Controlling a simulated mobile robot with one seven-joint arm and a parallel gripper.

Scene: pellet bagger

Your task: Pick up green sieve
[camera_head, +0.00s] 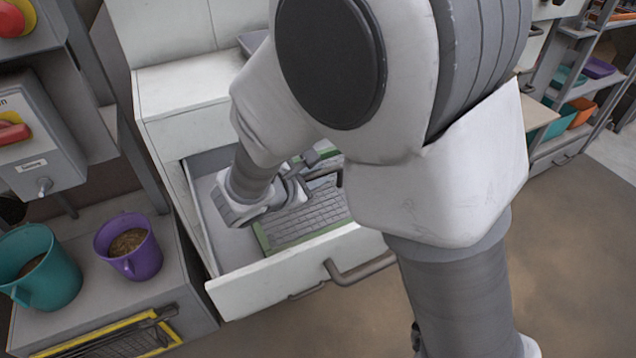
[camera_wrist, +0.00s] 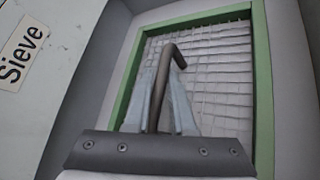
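The green sieve (camera_head: 308,214) lies in the open drawer; it has a green frame and a grey wire mesh. In the wrist view the sieve (camera_wrist: 262,95) fills the middle and right of the picture, behind my fingers. Its dark bar handle (camera_wrist: 178,55) runs between my two fingers. My gripper (camera_wrist: 167,95) has its fingers close together, one on each side of the handle, and appears shut on it. In the head view my gripper (camera_head: 300,180) is low inside the drawer, over the sieve, and my arm hides part of both.
The white drawer (camera_head: 300,272) is pulled out, with a bar handle (camera_head: 360,270) on its front. Its walls stand close around the sieve. A "Sieve" label (camera_wrist: 22,52) shows at left in the wrist view. A teal cup (camera_head: 40,268) and purple cup (camera_head: 130,248) stand left of the drawer.

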